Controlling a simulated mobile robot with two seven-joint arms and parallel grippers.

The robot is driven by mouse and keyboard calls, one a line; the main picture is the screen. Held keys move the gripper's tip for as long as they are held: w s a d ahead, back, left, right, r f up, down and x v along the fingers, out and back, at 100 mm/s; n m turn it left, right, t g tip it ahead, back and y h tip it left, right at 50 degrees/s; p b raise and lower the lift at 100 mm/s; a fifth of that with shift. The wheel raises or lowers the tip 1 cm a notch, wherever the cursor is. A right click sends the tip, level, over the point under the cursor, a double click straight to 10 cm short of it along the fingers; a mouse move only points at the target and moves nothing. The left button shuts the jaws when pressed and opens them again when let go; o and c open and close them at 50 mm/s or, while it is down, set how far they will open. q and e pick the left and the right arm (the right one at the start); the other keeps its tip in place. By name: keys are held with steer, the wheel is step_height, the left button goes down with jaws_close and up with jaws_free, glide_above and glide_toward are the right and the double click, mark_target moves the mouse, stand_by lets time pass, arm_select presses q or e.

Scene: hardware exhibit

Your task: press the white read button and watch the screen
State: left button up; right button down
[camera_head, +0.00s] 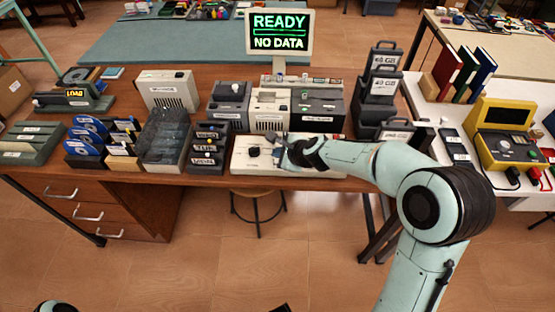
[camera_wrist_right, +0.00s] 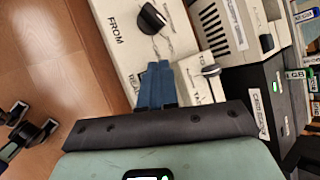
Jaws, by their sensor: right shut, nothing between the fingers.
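The screen (camera_head: 280,32) stands at the back of the desk and reads "READY" and "NO DATA" in green. A low white panel (camera_head: 248,167) lies at the desk's front edge. It carries a black knob (camera_head: 254,152), which also shows in the right wrist view (camera_wrist_right: 152,17), next to printed labels. My right gripper (camera_head: 283,152) is over the right part of this panel, with its blue fingers (camera_wrist_right: 157,84) shut and empty. They partly cover a label starting "REA". I see no white button; the fingers may hide it. Contact with the panel cannot be told.
Behind the panel stand a beige unit (camera_head: 268,110) and dark units. A dark rack (camera_head: 208,148) is just left of the panel. Dark cases (camera_head: 380,85) stand to its right. A yellow meter (camera_head: 504,135) is on the white side table. The floor in front is mostly clear.

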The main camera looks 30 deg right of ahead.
stand_by(0.7)
arm_select(q)
steer(key=shift+s+f+b, duration=0.1)
steer(key=shift+f+b, duration=0.3)
steer(key=shift+b, duration=0.05)
arm_select(e)
steer(key=shift+f, duration=0.45)
arm_select(q)
steer(key=shift+s+f+b, duration=0.1)
steer(key=shift+f+b, duration=0.25)
steer(key=shift+f, duration=0.05)
arm_select(e)
steer(key=shift+f, duration=0.35)
arm_select(q)
steer(key=shift+r, duration=0.15)
arm_select(e)
steer(key=shift+r, duration=0.1)
arm_select(q)
steer(key=shift+w+r+p, duration=0.25)
steer(key=shift+r+p, duration=0.5)
steer(key=shift+p, duration=0.1)
arm_select(e)
steer(key=shift+r, duration=0.7)
